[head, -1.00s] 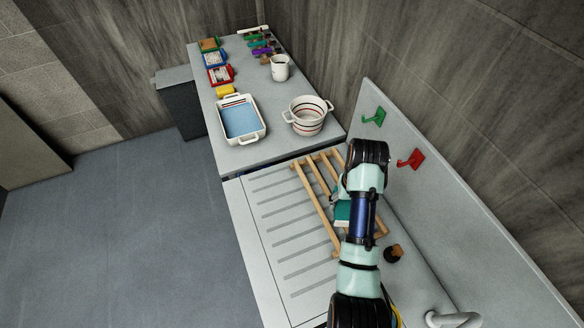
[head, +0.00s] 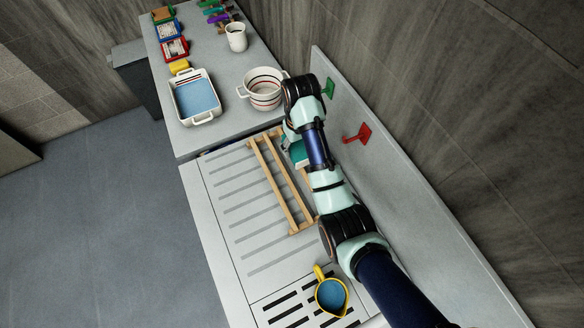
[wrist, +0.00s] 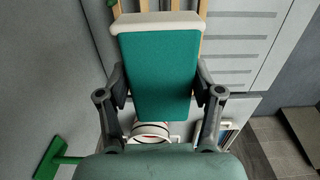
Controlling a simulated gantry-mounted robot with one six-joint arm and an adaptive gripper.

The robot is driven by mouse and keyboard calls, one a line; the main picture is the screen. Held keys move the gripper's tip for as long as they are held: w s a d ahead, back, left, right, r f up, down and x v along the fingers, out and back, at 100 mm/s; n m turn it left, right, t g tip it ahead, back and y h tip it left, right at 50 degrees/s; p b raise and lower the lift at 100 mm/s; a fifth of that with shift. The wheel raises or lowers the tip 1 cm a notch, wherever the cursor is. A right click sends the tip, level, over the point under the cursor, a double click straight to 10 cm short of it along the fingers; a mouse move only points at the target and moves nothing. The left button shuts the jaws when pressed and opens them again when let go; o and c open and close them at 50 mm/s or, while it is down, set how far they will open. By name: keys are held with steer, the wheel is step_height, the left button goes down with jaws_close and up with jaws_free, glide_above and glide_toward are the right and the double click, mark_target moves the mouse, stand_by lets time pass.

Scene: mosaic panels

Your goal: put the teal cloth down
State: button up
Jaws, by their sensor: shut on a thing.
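The teal cloth (wrist: 155,75) is a flat teal rectangle with a thick white band along its top edge in the wrist view. My gripper (wrist: 160,88) is shut on it, with one dark finger at each side. In the head view the teal cloth (head: 299,153) shows as a small patch beside my wrist, above the right side of the wooden rack (head: 275,185). My gripper's fingers are mostly hidden there by my arm. I cannot tell whether the cloth touches the rack.
A striped white pot (head: 263,96) and a white dish (head: 201,118) with blue inside stand beyond the rack. A green hook (head: 328,88) and a red hook (head: 358,134) are on the right panel. A yellow jug (head: 331,294) stands near. The grooved board (head: 232,225) is clear left of the rack.

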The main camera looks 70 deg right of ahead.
step_height(320, 180, down, 18)
steer(key=b, duration=0.3)
steer(key=shift+b, duration=0.35)
steer(key=shift+f, duration=0.15)
steer(key=o, duration=1.1)
steer(key=shift+o, duration=0.2)
step_height(320, 180, up, 12)
steer(key=p, duration=0.1)
steer(key=shift+r+p, duration=0.2)
steer(key=shift+p, duration=0.1)
